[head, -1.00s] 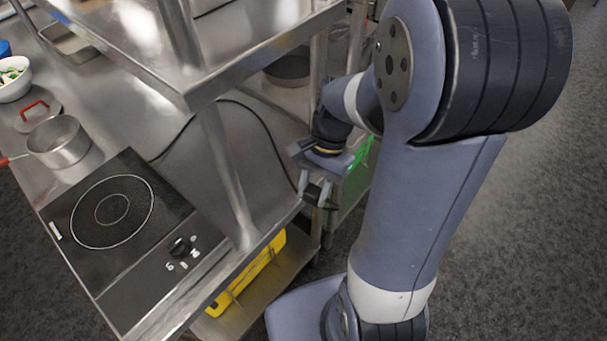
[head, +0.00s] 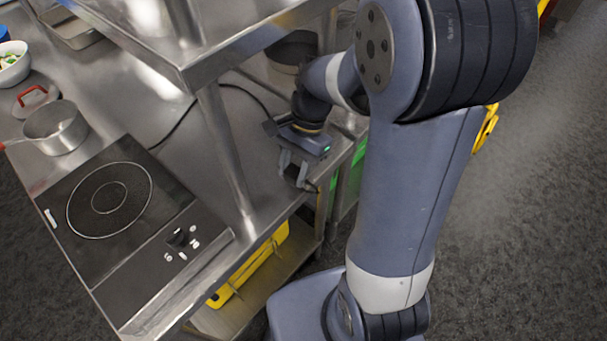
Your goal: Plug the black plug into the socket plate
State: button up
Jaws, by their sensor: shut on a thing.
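My gripper (head: 294,177) is over the right end of the steel counter, fingers pointing down. It is shut on the black plug (head: 309,186), a small dark shape mostly hidden at the fingertips. The plug's black cord (head: 243,89) runs from behind the induction hob, past the shelf post, and passes out of sight behind my wrist. I cannot make out the socket plate in this view. Whether the plug touches anything is too small to tell.
The black induction hob (head: 118,215) lies on the counter (head: 222,135), with a steel saucepan (head: 62,131) behind it. A shelf post (head: 226,150) and raised steel shelf (head: 235,50) stand left of my gripper. A yellow crate (head: 250,268) sits below.

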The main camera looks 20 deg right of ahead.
jog(key=w+a, duration=0.1)
jog(key=w+f, duration=0.1)
jog(key=w+a+b, duration=0.1)
jog(key=w, duration=0.1)
jog(key=shift+a+f, duration=0.35)
jog(key=shift+f, duration=0.05)
jog(key=shift+w+a+f, duration=0.25)
jog(key=shift+w+a, duration=0.2)
jog(key=shift+w, duration=0.2)
jog(key=shift+w+a+f, duration=0.3)
jog(key=shift+w+a, duration=0.1)
jog(key=shift+w, duration=0.2)
jog(key=shift+w+a+f, duration=0.25)
jog(key=shift+w+a, duration=0.2)
jog(key=shift+w, duration=0.2)
jog(key=o, duration=1.1)
jog(key=shift+c, duration=0.2)
